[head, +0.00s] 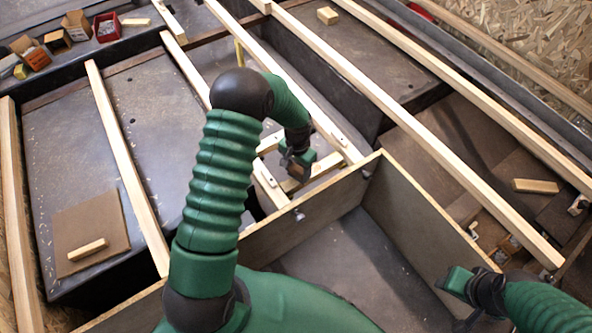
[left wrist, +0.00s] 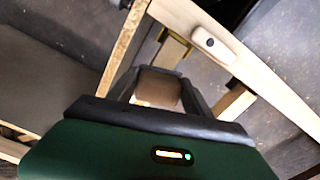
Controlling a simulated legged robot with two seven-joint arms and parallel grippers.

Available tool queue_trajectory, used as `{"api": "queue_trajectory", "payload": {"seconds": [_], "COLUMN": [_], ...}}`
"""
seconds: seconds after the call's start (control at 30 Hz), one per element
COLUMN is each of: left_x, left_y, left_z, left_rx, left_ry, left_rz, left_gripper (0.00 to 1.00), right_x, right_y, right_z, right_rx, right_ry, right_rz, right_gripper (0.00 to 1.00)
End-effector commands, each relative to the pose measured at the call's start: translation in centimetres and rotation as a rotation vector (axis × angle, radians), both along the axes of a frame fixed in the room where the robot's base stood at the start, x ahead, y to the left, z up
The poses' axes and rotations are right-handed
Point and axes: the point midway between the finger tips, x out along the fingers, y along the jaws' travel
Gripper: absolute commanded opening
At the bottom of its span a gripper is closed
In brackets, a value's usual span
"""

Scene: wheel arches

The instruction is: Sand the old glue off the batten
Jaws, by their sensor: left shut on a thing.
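Several long pale battens cross the bay; one batten (head: 268,66) runs down to just beside my left gripper (head: 296,168). A pale batten with a small rounded block on it (left wrist: 240,62) shows in the left wrist view. My left gripper, also in the left wrist view (left wrist: 158,98), is shut on a brown block (left wrist: 160,83) with a paler lower part. It is over short crossing wood strips; I cannot tell whether the block touches wood. Old glue cannot be made out. My right gripper (head: 470,283) is at the lower right, its jaws unclear.
A brown sheet (head: 92,222) with a small wood block (head: 87,249) lies at left. Open small boxes (head: 55,42) stand at upper left. Loose blocks lie at the top (head: 327,15) and right (head: 535,185). An upright panel wall (head: 310,207) borders the nearer bay.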

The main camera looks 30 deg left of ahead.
Motion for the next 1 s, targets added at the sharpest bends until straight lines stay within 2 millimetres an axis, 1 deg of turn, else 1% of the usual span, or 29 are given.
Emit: {"api": "queue_trajectory", "payload": {"seconds": [0.03, 0.57, 0.7, 1.0], "left_x": [-0.1, 0.2, 0.2, 0.2], "left_y": [-0.2, -0.9, -1.0, -1.0], "left_z": [0.8, 5.5, 5.9, 5.8], "left_rx": [-0.002, -0.001, -0.001, -0.001], "left_ry": [0.004, 0.003, 0.003, 0.003], "left_rz": [-0.001, -0.002, -0.002, -0.001], "left_gripper": [0.2, 0.2, 0.2, 0.2], "right_x": [0.0, 0.0, 0.0, 0.0], "right_y": [0.0, 0.0, 0.0, 0.0], "right_z": [0.9, 5.3, 5.7, 5.6], "right_rx": [0.0, 0.0, 0.0, 0.0], "right_ry": [0.0, 0.001, 0.001, 0.001], "right_rz": [0.0, 0.0, 0.0, 0.0], "right_gripper": [0.45, 0.45, 0.45, 0.45]}}
